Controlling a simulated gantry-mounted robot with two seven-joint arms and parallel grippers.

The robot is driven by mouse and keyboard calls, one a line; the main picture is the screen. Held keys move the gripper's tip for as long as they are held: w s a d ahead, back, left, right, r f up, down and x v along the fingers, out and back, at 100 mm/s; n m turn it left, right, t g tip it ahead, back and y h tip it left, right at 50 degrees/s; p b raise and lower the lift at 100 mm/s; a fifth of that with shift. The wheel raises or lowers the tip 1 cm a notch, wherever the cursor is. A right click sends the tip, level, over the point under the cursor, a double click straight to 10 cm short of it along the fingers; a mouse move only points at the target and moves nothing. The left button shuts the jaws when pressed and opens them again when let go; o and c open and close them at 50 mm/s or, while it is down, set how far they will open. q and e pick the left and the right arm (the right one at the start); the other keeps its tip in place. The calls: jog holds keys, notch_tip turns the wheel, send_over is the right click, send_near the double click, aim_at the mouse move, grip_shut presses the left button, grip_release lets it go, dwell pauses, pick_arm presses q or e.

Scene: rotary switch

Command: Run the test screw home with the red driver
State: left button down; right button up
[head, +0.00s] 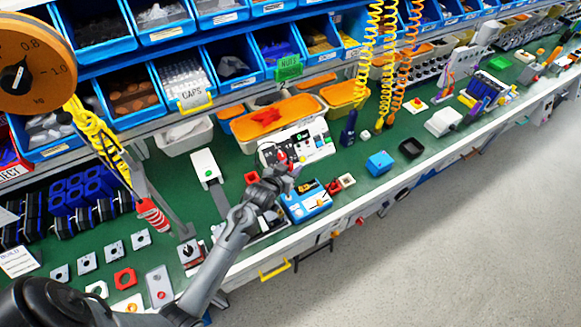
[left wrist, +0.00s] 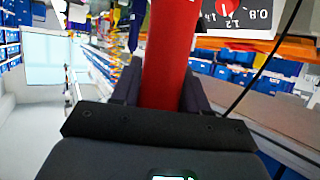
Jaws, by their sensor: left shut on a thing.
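My left gripper (head: 279,179) is over the bench, just in front of the white panel with dials (head: 296,143). In the left wrist view, it (left wrist: 160,95) is shut on a thick red cylinder (left wrist: 170,50), which looks like the red driver. The cylinder's far end runs out of the top of that view. In the head view only a small red patch (head: 282,156) shows by the fingers. A blue block with small fittings (head: 306,202) sits just right of the gripper. I cannot make out the test screw. My right gripper is not in view.
A red-and-white tool (head: 152,214) hangs from a yellow coil at left. A blue driver (head: 348,128) hangs under coiled cords at right. A blue box (head: 380,162) and a black tray (head: 411,148) stand right. Blue bins line the back.

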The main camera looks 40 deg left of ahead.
aim_at(290, 162)
pick_arm(q)
jog(key=shift+f, duration=0.25)
dwell(0.8)
jog(key=shift+f, duration=0.2)
dwell(0.8)
dwell(0.5)
dwell(0.8)
jog(key=shift+p, duration=0.35)
notch_tip(290, 162, up, 4)
jog(key=p, duration=0.4)
jog(key=shift+r+p, duration=0.3)
jog(key=shift+p, duration=0.05)
